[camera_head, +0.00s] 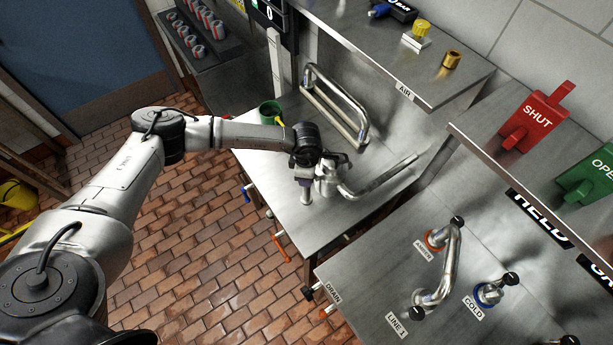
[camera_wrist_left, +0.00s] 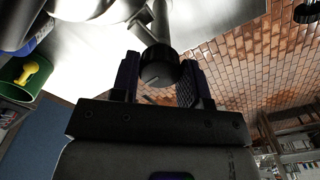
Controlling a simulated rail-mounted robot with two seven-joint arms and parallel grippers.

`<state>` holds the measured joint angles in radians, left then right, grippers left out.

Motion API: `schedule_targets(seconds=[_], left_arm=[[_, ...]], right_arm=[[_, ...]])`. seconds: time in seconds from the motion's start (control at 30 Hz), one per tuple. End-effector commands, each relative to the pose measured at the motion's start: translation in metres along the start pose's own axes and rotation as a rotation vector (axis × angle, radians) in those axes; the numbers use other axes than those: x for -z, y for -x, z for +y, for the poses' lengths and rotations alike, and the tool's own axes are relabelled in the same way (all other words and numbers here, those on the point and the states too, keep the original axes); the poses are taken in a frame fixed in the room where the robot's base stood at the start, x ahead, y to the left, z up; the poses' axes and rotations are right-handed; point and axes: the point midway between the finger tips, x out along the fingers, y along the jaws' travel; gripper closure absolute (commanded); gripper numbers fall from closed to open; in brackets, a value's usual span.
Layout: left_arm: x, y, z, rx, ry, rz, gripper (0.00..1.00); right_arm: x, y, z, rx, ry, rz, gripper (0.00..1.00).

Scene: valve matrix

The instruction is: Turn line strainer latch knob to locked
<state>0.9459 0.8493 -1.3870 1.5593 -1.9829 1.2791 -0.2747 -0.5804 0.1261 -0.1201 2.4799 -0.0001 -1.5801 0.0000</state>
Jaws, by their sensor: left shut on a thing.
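My left gripper (camera_head: 306,190) is at the metal strainer fitting (camera_head: 328,182) on the steel bench, in the head view. In the left wrist view its two dark fingers (camera_wrist_left: 160,82) stand on either side of a round black knob (camera_wrist_left: 160,66) on a metal stem, and are shut on it. A thin mark shows on the knob's face, but I cannot tell whether it reads as locked. The knob is hidden behind my gripper in the head view. My right gripper is in neither view.
A green cup (camera_head: 270,112) with a yellow item stands behind my left forearm. A bent rail (camera_head: 338,100) and a curved pipe (camera_head: 380,179) are close by. Valved pipes (camera_head: 447,265) stand on the lower-right bench. SHUT (camera_head: 537,117) and OPEN (camera_head: 588,177) signs are at right.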

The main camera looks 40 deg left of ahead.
Motion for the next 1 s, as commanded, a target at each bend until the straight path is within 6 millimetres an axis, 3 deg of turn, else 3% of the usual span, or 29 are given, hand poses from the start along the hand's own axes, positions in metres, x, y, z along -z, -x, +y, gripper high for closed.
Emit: schedule_targets(seconds=[0.33, 0.9, 0.93, 1.0], left_arm=[[-0.0012, 0.0010, 0.0000, -0.001, -0.125, -0.002, 0.82], [-0.0016, 0.0020, -0.0003, 0.000, -0.149, -0.004, 0.82], [-0.0016, 0.0021, -0.0004, 0.000, -0.149, -0.004, 0.56], [-0.0015, 0.0018, -0.0004, 0.000, -0.148, -0.003, 0.49]], right_arm=[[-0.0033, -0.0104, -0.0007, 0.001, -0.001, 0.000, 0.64], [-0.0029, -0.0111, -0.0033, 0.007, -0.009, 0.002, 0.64], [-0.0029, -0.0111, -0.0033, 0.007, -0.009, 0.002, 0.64], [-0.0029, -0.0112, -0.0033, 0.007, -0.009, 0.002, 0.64]])
